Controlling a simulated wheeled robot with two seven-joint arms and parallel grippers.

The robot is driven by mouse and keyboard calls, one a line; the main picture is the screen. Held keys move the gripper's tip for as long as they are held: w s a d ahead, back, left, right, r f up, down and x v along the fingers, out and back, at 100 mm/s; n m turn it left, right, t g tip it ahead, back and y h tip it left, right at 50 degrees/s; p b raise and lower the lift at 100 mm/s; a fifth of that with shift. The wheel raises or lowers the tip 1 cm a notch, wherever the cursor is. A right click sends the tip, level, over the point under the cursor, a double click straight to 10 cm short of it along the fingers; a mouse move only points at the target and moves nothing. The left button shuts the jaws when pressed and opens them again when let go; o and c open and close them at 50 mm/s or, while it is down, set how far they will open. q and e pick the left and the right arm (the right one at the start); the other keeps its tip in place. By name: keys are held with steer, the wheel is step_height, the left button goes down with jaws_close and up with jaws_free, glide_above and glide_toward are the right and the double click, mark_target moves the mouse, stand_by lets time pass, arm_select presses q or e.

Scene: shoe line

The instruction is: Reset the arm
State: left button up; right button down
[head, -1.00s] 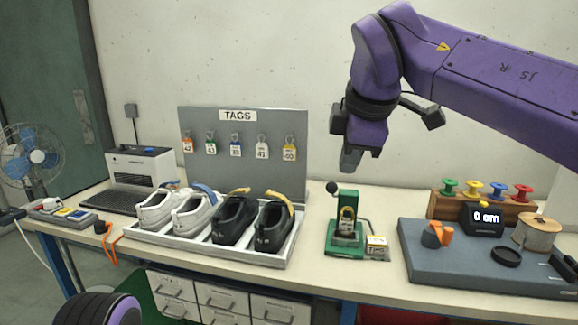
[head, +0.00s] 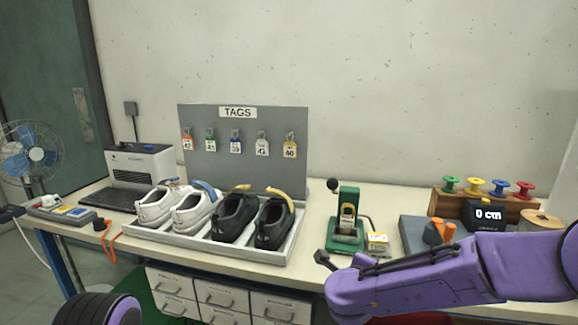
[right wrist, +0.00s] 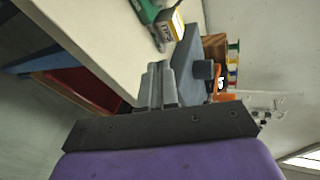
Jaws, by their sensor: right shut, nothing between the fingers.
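My right arm (head: 430,283), purple, comes in from the right edge of the head view and lies low across the front right of the bench. Its gripper fingers are hidden in the head view. In the right wrist view, my right gripper (right wrist: 160,87) is shut with nothing between its fingers, near the bench's front edge. My left gripper is not in view.
A green press (head: 345,232) stands on the bench behind my right wrist, with a small yellow-white box (head: 377,243) beside it. A white shoe tray (head: 180,243) with several shoes stands left.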

steer(key=s+d+f+n+g+y, duration=0.1)
steer(key=s+f+n, duration=0.3)
steer(key=f, duration=0.4)
steer(key=s+d+f+n+y, duration=0.1)
steer(key=s+f+n, duration=0.2)
steer(key=f+n, duration=0.3)
steer(key=s+d+f+n+g+b, duration=0.1)
steer(key=s+d+f+n+g, duration=0.1)
steer(key=s+f, duration=0.5)
steer(key=s+d+f+n+g+b, duration=0.1)
steer(key=s+d+f+n+g, duration=0.2)
steer(key=s+f, duration=0.5)
steer(key=s+d+f+n+g, duration=0.2)
steer(key=s+d+f, duration=0.3)
steer(key=s, duration=1.3)
step_height(320, 180, down, 2)
steer(key=shift+f+n+g+y+b, duration=0.2)
steer(key=shift+n+g+y+b, duration=0.15)
steer(key=shift+n, duration=0.25)
